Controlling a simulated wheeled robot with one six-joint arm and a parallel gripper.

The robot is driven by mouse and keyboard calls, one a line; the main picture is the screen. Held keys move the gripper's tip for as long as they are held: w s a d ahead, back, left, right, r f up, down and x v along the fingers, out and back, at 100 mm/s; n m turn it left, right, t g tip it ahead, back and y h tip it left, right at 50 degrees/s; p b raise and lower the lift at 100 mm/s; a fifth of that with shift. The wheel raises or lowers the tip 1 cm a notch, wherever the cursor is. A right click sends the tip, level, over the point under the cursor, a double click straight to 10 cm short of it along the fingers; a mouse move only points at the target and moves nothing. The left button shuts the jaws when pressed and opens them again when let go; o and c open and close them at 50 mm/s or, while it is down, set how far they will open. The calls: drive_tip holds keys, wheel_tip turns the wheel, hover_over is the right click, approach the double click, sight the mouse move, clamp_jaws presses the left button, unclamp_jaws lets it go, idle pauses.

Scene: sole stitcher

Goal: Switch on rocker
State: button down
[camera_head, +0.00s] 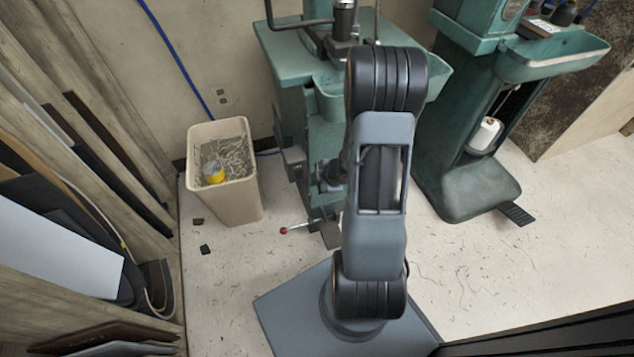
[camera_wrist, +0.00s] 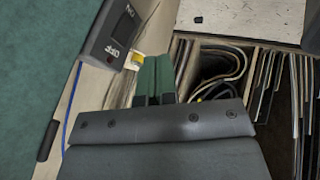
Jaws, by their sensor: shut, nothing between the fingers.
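A grey switch box (camera_wrist: 97,42) with ON and OFF lettering is at the upper left of the wrist view, beside the green machine (camera_wrist: 40,70). Its dark rocker (camera_wrist: 122,29) lies between the two words; which side is pressed is too small to tell. My gripper (camera_wrist: 155,60) is shut and empty, its fingertips to the right of and below the OFF end in the picture. I see no clear contact with the box. In the head view the green machine (camera_head: 287,68) stands behind my arm, which hides part of it and my gripper.
A tan bin (camera_head: 235,197) with scraps and a yellow item (camera_head: 213,173) stands left of the machine. A red-tipped lever (camera_head: 284,231) sticks out low. A second green machine (camera_head: 440,150) stands at right. Wooden shelves with sheets (camera_head: 70,240) line the left.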

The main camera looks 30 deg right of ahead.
sight(303, 178)
drive_tip(key=w+f+b, duration=0.1)
drive_tip(key=w+f, duration=0.1)
drive_tip(key=w+f+b, duration=0.1)
drive_tip(key=w+f, duration=0.1)
drive_tip(key=w, duration=0.1)
drive_tip(key=w+a+f+b, duration=0.1)
drive_tip(key=w+f+b, duration=0.1)
drive_tip(key=shift+w+f, duration=0.2)
drive_tip(key=shift+w, duration=0.05)
drive_tip(key=shift+a, duration=0.1)
drive_tip(key=shift+w+r+p, duration=0.1)
drive_tip(key=shift+p, duration=0.2)
drive_tip(key=shift+w+f, duration=0.15)
drive_tip(key=shift+f, duration=0.05)
drive_tip(key=shift+r, duration=0.1)
